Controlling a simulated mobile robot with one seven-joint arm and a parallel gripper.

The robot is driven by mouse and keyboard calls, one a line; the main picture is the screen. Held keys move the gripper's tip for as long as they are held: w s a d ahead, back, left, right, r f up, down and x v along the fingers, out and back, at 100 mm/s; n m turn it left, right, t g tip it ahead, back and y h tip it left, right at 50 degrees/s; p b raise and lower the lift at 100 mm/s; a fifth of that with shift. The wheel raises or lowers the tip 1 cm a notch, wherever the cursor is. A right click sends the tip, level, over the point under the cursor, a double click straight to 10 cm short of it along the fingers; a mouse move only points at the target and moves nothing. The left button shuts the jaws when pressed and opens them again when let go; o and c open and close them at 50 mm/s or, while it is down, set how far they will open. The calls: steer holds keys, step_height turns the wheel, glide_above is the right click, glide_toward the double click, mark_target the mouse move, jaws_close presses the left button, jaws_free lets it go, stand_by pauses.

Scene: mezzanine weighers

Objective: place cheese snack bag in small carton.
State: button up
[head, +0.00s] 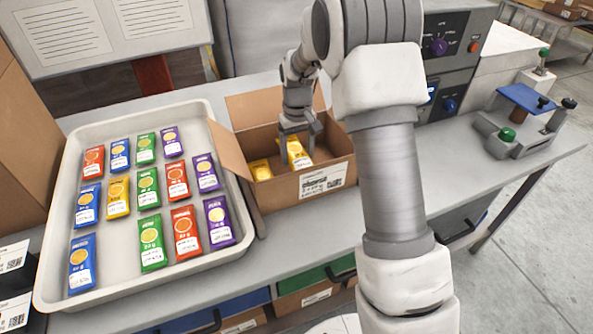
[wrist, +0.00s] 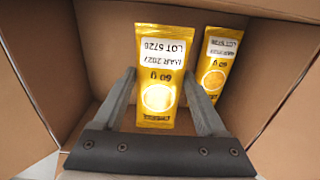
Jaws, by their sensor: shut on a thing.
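My gripper (head: 300,127) is inside the open small carton (head: 327,182), shut on a yellow cheese snack bag (head: 298,153). In the wrist view the held bag (wrist: 160,75) stands between the two fingers, with its label text upside down. A second yellow bag (wrist: 216,62) is in the carton, to the right of the held one in the wrist view; it also shows in the head view (head: 260,169), left of the held bag. I cannot tell whether the held bag touches the carton floor.
A white tray (head: 50,262) left of the carton holds several red, blue, green, purple and yellow bags. The carton's left flap (head: 228,152) leans out toward the tray.

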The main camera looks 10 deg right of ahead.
steer(key=shift+f, duration=2.95)
steer(key=shift+f, duration=0.15)
steer(key=o, duration=1.3)
